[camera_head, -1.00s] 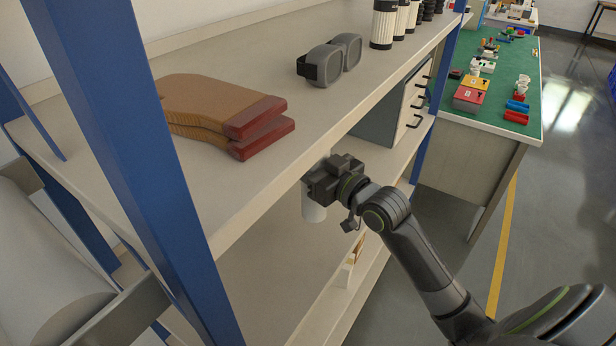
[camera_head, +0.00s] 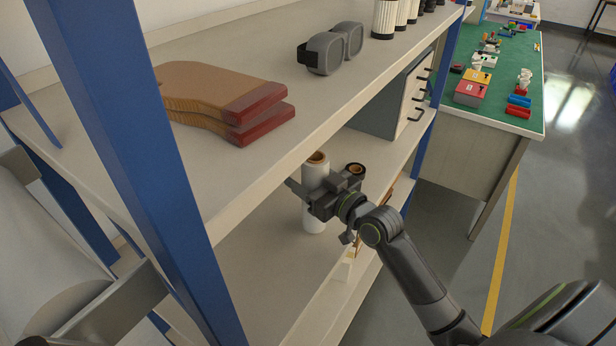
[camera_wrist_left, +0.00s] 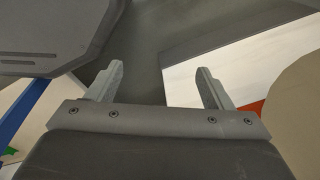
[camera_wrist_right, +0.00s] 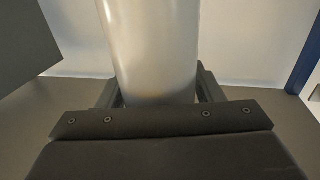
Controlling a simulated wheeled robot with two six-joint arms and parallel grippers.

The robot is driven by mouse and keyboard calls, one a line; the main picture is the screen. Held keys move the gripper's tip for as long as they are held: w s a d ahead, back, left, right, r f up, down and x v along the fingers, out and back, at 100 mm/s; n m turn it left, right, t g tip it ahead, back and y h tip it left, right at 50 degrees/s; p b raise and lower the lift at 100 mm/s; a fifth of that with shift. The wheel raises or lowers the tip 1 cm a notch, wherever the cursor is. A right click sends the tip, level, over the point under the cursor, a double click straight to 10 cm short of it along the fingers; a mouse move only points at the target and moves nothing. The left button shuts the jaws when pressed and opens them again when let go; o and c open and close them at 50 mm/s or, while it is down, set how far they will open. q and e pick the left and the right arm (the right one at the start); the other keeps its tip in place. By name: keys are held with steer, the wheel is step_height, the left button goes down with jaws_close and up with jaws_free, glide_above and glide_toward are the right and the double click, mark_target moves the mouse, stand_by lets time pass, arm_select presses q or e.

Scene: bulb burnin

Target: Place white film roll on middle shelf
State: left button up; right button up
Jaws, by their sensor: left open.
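The white film roll (camera_head: 315,172) stands upright beneath the front edge of the upper shelf in the head view, with a brown core at its top. My right gripper (camera_head: 322,197) is around its middle, with the roll between its fingers. In the right wrist view the roll (camera_wrist_right: 153,50) fills the gap between the fingers (camera_wrist_right: 158,92). The middle shelf (camera_head: 265,245) lies below the roll; I cannot tell whether the roll's bottom touches it. My left gripper (camera_wrist_left: 158,85) is open and empty in the left wrist view.
A dark roll (camera_head: 356,168) with a brown core stands just behind my right gripper. The upper shelf holds brown gloves (camera_head: 215,95) and grey goggles (camera_head: 332,48). A grey drawer box (camera_head: 395,105) stands farther along. A blue post (camera_head: 135,150) rises at the left.

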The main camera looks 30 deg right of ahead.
steer(key=shift+o, duration=1.1)
steer(key=shift+r, duration=0.15)
steer(key=v, duration=1.2)
